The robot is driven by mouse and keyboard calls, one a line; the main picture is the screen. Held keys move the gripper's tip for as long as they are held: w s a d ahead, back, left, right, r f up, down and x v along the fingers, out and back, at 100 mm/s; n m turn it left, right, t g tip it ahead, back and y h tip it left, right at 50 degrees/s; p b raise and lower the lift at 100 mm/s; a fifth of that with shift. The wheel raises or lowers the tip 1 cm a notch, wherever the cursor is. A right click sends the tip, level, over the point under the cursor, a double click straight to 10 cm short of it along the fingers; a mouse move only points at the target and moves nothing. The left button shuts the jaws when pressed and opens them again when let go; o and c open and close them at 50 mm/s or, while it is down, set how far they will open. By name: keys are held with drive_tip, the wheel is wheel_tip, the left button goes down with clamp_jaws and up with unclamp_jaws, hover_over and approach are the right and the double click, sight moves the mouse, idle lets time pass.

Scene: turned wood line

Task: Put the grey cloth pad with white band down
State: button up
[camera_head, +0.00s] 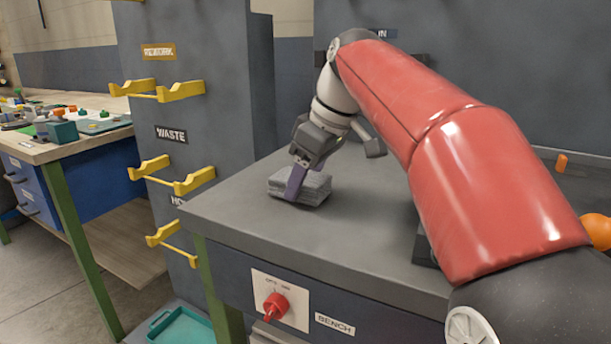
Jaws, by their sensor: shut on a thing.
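The grey cloth pad (316,189) is a small layered block on the grey bench top (265,222), near its left end. It looks level and appears to touch the bench top, though a slight gap cannot be ruled out. My gripper (296,182) points down at the pad and is shut on it, with one purple-grey finger across its near left side. The other finger is hidden. I cannot clearly make out the white band.
Grey panels with yellow hooks (180,182) and a WASTE label stand left of the bench. A red knob (276,305) is on the bench front. An orange ball (597,231) is at the right edge. The bench top in front of the pad is clear.

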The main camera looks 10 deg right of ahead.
drive_tip(key=shift+f, duration=0.3)
drive_tip(key=o, duration=1)
drive_tip(key=shift+o, duration=0.2)
drive_tip(key=v, duration=0.2)
drive_tip(key=p+v, duration=0.1)
drive_tip(key=v, duration=0.5)
drive_tip(key=shift+d, duration=0.3)
